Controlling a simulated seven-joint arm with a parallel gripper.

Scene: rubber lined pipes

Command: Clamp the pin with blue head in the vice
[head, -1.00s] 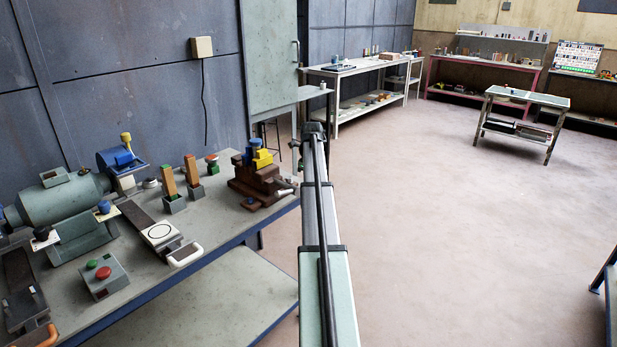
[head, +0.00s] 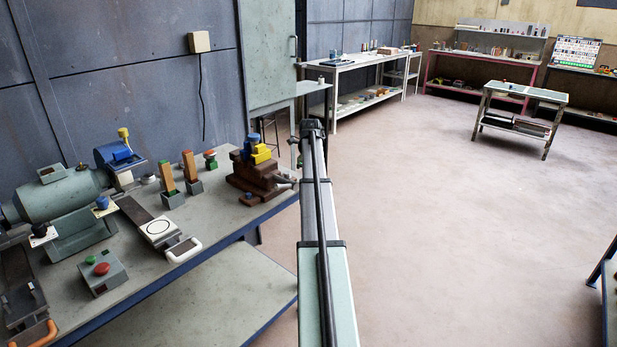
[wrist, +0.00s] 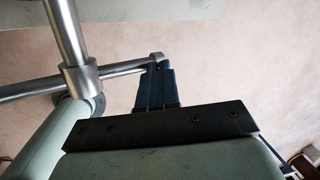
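The dark brown vice (head: 255,187) stands at the far right end of the bench, with blue and yellow parts on top. Its metal handle shows on its right side. The head view does not show the fingers.
The bench (head: 205,210) also holds a green motor (head: 60,200), a red-and-green button box (head: 102,272) and wooden pieces in grey holders (head: 190,172). Open floor (head: 420,220) lies to the right. A small table (head: 520,105) stands farther back.

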